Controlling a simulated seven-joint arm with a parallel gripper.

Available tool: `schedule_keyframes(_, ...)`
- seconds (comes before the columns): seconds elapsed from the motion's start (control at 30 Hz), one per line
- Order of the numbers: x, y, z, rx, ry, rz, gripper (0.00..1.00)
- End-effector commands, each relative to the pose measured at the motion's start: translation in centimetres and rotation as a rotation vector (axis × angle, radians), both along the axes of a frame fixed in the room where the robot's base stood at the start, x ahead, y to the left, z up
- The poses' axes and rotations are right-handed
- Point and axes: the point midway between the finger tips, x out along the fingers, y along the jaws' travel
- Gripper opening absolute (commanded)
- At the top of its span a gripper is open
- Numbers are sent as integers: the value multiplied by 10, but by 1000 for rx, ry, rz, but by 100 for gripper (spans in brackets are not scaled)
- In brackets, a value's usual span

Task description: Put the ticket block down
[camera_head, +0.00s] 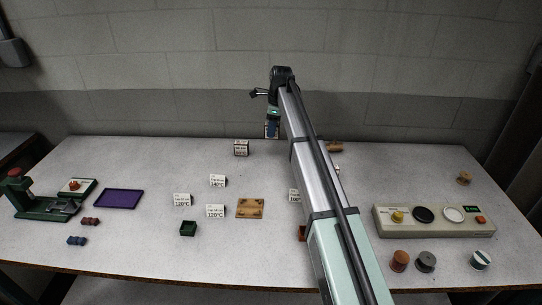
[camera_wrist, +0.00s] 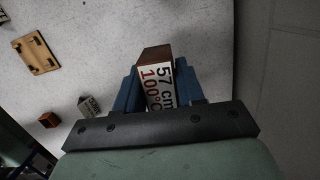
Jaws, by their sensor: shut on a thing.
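The ticket block (camera_wrist: 155,53) is brown with a white label reading 57 cm, 100°C. In the wrist view it sits between the two blue fingers of my gripper (camera_wrist: 158,88), which are shut on it. In the head view my gripper (camera_head: 272,130) points down at the back of the table, left of my arm. There the block is too small between the fingers to make out, and I cannot tell how far it is above the tabletop.
Another labelled block (camera_head: 241,148) stands at the back, left of my gripper. Several white cards (camera_head: 217,180) and a wooden board (camera_head: 250,208) are nearer the front. A control panel (camera_head: 436,220) is at right, a green press (camera_head: 40,197) at left. The back-left table is clear.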

Motion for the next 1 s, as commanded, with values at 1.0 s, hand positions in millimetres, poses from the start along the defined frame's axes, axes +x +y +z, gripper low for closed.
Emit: schedule_keyframes(1.0,19,5,-95,3,-17,69,7)
